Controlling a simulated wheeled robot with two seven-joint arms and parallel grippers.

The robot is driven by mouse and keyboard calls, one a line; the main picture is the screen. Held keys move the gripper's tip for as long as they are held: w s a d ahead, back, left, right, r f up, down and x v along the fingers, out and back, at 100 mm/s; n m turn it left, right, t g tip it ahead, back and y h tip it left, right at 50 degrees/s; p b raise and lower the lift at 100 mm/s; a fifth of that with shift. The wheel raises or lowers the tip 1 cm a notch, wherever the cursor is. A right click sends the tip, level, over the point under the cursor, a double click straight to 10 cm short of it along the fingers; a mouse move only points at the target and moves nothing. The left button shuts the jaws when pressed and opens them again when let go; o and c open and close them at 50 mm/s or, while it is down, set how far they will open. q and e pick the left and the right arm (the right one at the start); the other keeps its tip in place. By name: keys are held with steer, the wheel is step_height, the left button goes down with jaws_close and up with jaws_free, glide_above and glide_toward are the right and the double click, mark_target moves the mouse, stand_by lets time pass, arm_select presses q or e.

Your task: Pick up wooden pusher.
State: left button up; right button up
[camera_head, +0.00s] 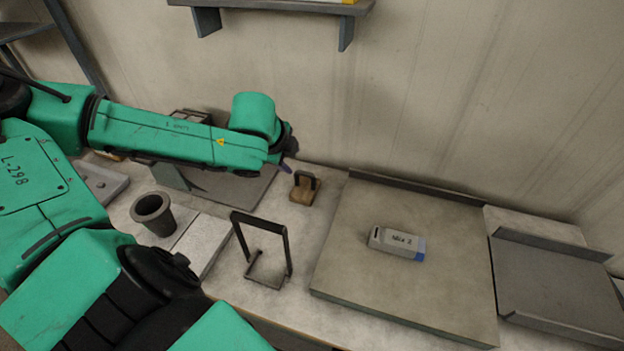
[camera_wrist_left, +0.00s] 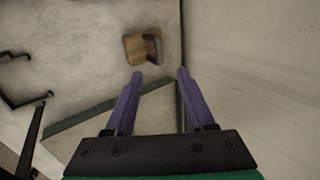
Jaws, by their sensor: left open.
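The wooden pusher (camera_head: 299,196) is a small brown wooden block with a dark upright handle. It stands on the worktop near the back wall, just left of the large grey board. In the left wrist view the pusher (camera_wrist_left: 134,47) lies beyond the fingertips, slightly left of the gap between them. My left gripper (camera_head: 287,168) is mostly hidden behind its own wrist in the head view; a purple fingertip shows just up and left of the pusher. In the left wrist view the gripper (camera_wrist_left: 160,74) has its two purple fingers apart with nothing between them. My right gripper is not in view.
A black metal frame stand (camera_head: 289,250) and a dark grey cup (camera_head: 153,213) stand in front and to the left. A metal tray (camera_head: 560,290) lies right. The wall is close behind.

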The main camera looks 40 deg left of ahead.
arm_select(q)
glide_toward(304, 173)
steer(key=d+x, duration=0.1)
steer(key=x, duration=0.2)
steer(key=a+f+b, duration=0.2)
steer(key=b, duration=0.1)
steer(key=shift+w+f, duration=0.35)
steer(key=shift+w, duration=0.05)
steer(key=shift+w+d+b, duration=0.1)
steer(key=shift+w+b, duration=0.1)
steer(key=shift+b, duration=0.25)
steer(key=shift+w+f, duration=0.1)
steer(key=shift+f, duration=0.05)
steer(key=b+x, duration=0.2)
steer(key=x, duration=0.2)
steer(key=shift+w+f, duration=0.2)
steer(key=shift+w, duration=0.1)
jaws_close()
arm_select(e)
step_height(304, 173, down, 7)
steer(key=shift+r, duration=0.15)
